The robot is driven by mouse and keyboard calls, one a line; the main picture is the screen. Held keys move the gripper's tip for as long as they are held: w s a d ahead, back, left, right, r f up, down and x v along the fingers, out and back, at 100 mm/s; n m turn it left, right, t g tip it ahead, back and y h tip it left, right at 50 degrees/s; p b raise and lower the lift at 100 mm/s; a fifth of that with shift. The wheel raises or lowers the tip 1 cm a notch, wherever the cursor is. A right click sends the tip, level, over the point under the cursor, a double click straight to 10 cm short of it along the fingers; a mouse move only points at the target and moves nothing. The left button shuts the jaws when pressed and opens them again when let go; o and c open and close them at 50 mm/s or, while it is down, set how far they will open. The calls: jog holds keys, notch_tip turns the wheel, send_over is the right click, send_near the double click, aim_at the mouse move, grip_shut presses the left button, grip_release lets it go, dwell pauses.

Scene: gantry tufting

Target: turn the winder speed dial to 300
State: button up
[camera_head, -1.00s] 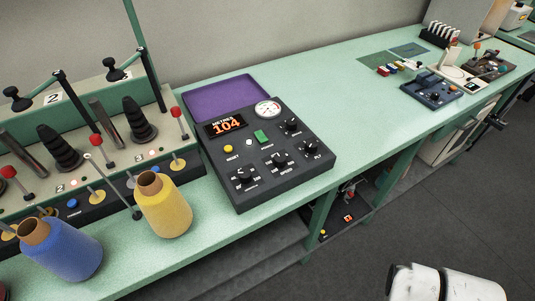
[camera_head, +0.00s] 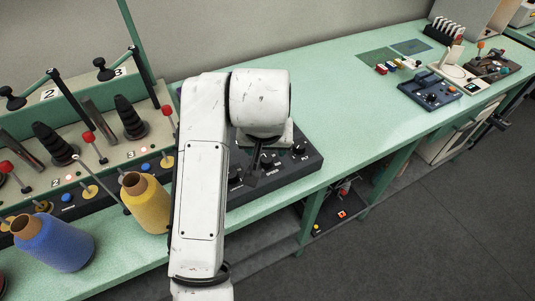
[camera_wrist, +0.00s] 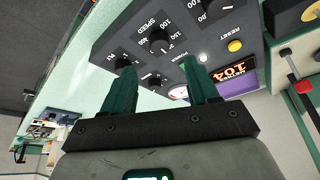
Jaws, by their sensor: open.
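The dark control panel (camera_head: 300,170) sits on the green bench, mostly covered by my arm in the head view. In the wrist view the panel (camera_wrist: 110,45) shows a black knob (camera_wrist: 159,41) labelled SPEED, with scale numbers around it. The exact setting of its pointer is too small to read. My gripper (camera_wrist: 160,75) is open and empty, its two green fingers pointing at the panel. The SPEED knob appears beyond the gap between the fingertips, apart from both. In the head view my gripper (camera_head: 262,160) is above the panel's front half, largely hidden by the wrist.
Other knobs (camera_wrist: 212,8) flank the SPEED knob. A yellow RESET button (camera_wrist: 235,46) and a red-lit display (camera_wrist: 235,70) reading 104 are close by. Yellow (camera_head: 147,205) and blue (camera_head: 52,242) thread cones stand left of my arm.

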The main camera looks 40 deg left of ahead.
aim_at(267, 158)
jog(key=x, duration=0.8)
jog(key=shift+c, duration=0.4)
jog(key=c, duration=0.9)
